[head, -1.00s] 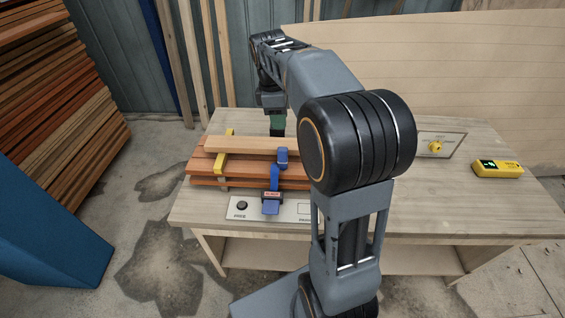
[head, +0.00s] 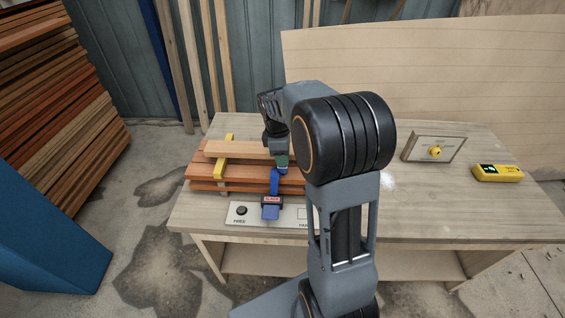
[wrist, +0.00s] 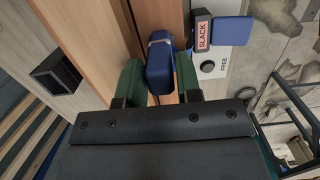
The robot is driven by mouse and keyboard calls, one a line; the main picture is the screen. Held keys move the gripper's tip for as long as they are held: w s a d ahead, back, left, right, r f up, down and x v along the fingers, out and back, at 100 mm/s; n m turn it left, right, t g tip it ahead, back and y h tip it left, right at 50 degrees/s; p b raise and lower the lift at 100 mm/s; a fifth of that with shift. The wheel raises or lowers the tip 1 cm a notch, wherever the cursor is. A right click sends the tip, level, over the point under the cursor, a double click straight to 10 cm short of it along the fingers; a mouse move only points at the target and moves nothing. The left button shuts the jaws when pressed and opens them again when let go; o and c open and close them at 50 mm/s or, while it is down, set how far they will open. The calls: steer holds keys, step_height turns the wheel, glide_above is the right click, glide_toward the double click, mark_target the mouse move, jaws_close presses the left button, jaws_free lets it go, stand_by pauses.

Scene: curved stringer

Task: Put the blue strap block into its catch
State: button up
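The blue strap block (wrist: 160,62) is between the two green fingers of my gripper (wrist: 158,80) in the wrist view. The fingers stand on either side of it, with thin gaps seeming to show, so the gripper looks open around it. In the head view my gripper (head: 281,160) is over the front of the board stack, and the block is mostly hidden beneath it. The blue strap (head: 274,182) runs down to a buckle (head: 271,204) with a red SLACK label (wrist: 202,34). A black, open-topped box (wrist: 57,76), possibly the catch, shows at left in the wrist view.
The stacked boards (head: 240,172) carry a yellow clamp (head: 223,158) at left. A panel with a black knob (head: 241,210) lies in front. A plate with a yellow knob (head: 435,152) and a yellow meter (head: 497,172) are at right. The bench between is clear.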

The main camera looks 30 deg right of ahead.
steer(key=shift+d+f, duration=0.1)
steer(key=shift+f, duration=0.65)
jaws_close()
steer(key=shift+r, duration=0.15)
